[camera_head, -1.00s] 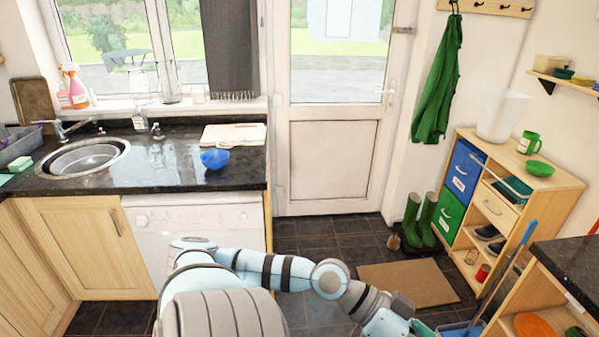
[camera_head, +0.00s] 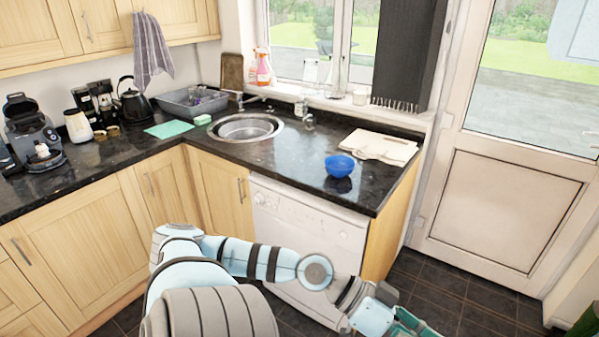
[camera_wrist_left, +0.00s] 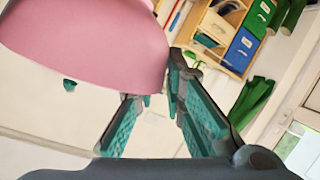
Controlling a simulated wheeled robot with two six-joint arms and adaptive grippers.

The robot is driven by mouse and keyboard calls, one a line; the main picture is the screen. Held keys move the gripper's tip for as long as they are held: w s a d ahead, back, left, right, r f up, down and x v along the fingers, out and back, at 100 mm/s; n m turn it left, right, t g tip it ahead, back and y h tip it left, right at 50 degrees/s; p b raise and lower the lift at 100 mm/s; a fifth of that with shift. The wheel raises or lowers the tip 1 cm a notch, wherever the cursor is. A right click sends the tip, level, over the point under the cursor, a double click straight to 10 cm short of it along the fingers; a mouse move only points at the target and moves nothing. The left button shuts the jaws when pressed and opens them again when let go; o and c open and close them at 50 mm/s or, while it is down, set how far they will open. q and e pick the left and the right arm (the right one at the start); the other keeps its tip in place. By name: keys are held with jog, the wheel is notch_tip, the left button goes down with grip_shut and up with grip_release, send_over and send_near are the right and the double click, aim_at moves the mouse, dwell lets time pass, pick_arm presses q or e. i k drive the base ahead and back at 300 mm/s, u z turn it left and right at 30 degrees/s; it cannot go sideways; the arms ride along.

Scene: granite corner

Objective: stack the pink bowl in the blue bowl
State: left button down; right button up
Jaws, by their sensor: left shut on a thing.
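The blue bowl (camera_head: 339,166) stands upright on the dark granite counter, near its front right corner. It looks empty from this angle. The pink bowl (camera_wrist_left: 95,42) fills the upper left of the left wrist view, seen close up from its smooth side. My left gripper (camera_wrist_left: 164,82) is shut on the pink bowl's edge, with teal finger pads on either side of it. In the head view, my left gripper (camera_head: 412,324) shows only partly at the bottom edge, in front of and below the counter. The pink bowl is out of the head view. My right gripper is not in view.
A kettle (camera_head: 133,102) and grey tub (camera_head: 193,101) stand farther left. The counter between sink and blue bowl is clear. The door (camera_head: 510,208) is at right.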

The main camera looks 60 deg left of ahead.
aim_at(339, 168)
jog(key=u, duration=1)
jog(key=i, duration=2.05)
jog(key=u, duration=1)
